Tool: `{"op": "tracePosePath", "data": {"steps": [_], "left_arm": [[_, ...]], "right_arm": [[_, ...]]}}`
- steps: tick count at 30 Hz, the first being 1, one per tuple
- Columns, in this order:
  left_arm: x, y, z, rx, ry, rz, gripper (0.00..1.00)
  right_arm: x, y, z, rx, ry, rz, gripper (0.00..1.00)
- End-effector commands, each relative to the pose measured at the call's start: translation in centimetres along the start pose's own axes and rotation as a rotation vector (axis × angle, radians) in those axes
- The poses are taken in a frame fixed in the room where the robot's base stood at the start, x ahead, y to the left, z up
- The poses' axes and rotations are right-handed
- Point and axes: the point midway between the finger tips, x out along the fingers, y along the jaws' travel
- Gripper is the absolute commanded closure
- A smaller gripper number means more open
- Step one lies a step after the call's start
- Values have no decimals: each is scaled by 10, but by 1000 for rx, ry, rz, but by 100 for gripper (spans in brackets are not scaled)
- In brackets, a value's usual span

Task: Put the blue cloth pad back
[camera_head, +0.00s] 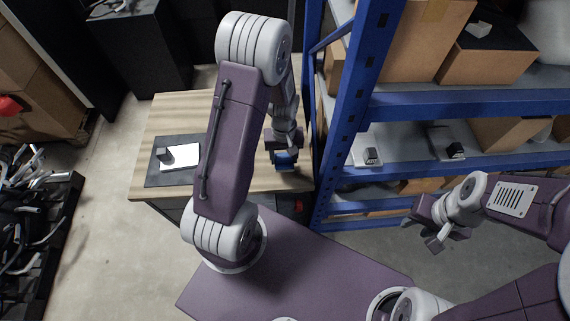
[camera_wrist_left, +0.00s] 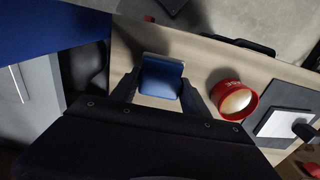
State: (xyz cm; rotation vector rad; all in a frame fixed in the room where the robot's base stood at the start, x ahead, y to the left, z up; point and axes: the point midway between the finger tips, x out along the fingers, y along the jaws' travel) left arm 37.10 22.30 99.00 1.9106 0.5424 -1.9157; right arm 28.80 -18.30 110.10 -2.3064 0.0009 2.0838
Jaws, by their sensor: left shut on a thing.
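The blue cloth pad (camera_head: 285,161) is at the right side of the wooden table in the head view, under my left gripper (camera_head: 284,148). In the left wrist view the pad (camera_wrist_left: 161,80) sits between the two dark fingers of my left gripper (camera_wrist_left: 160,92), which is shut on it. The pad looks to be at or just above the table top; I cannot tell if it touches. My right gripper (camera_head: 428,226) is empty, its fingers apart, in free space in front of the shelf.
A dark mat (camera_head: 160,176) with a white block and a small dark item lies on the table's left. A red round container (camera_wrist_left: 234,99) stands right of the pad in the left wrist view. A blue-framed shelf (camera_head: 345,155) rises right of the table, holding cardboard boxes (camera_head: 487,52).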

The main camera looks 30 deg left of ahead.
Motion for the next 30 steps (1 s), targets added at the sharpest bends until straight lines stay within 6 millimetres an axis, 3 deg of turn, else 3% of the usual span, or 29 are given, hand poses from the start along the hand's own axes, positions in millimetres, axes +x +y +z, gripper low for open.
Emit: {"op": "tracePosePath", "data": {"steps": [4,10,21,22,24,30], "left_arm": [[9,0,0,0,-1,-1,84],[41,0,0,0,-1,-1,84],[48,0,0,0,1,1,84],[47,0,0,0,1,1,43],[46,0,0,0,1,1,24],[46,0,0,0,1,1,24]], "right_arm": [[-1,0,0,0,0,0,64],[-4,0,0,0,0,0,64],[0,0,0,0,0,0,64],[-1,0,0,0,0,0,64],[-2,0,0,0,0,0,64],[-2,0,0,0,0,0,64]]}}
